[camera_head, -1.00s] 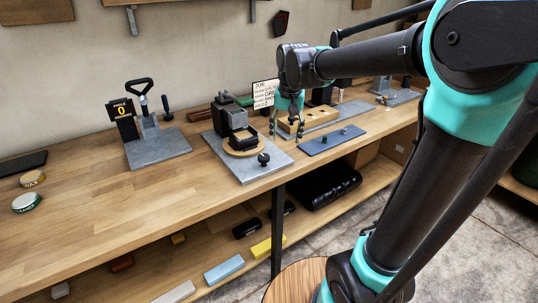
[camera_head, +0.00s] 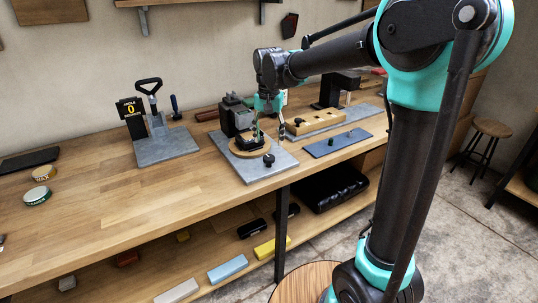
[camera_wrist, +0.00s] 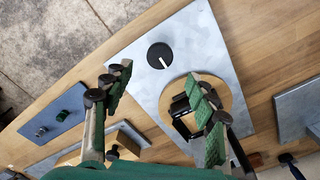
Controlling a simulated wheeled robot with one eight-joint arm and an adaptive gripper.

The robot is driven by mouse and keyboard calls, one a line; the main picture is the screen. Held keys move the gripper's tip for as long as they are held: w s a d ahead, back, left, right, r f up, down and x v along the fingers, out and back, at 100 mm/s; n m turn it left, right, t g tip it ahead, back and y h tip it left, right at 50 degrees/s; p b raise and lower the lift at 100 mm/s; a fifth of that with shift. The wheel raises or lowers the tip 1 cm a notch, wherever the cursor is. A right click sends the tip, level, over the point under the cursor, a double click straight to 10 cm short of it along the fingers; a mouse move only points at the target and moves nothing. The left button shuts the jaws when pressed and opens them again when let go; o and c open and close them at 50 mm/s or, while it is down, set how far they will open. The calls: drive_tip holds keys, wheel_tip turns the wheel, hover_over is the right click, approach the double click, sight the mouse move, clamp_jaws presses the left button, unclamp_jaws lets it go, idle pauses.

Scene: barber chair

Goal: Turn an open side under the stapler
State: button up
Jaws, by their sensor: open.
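The stapler (camera_head: 236,119) is a dark upright machine on a grey metal base plate (camera_head: 264,172). A round wooden turntable (camera_head: 240,151) lies under its head and carries a small black open frame; the turntable also shows in the wrist view (camera_wrist: 234,90), where the black frame (camera_wrist: 181,108) is partly hidden. A black knob (camera_head: 268,160) stands on the plate's front, and in the wrist view (camera_wrist: 160,56) it has a white mark. My gripper (camera_head: 270,135) is open and empty beside the turntable's right. In the wrist view (camera_wrist: 160,82), its right finger overlaps the turntable and frame.
Right of the stapler are a wooden block with holes (camera_head: 315,122) and a blue-grey plate with small knobs (camera_head: 336,142). An angle press (camera_head: 165,146) stands left. Tins (camera_head: 38,195) lie far left. The bench front left of the stapler is clear.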

sight(269, 157)
wheel_tip(269, 157, down, 7)
drive_tip(key=shift+f, duration=0.15)
drive_tip(key=shift+c, duration=0.2)
drive_tip(key=c, duration=1.1)
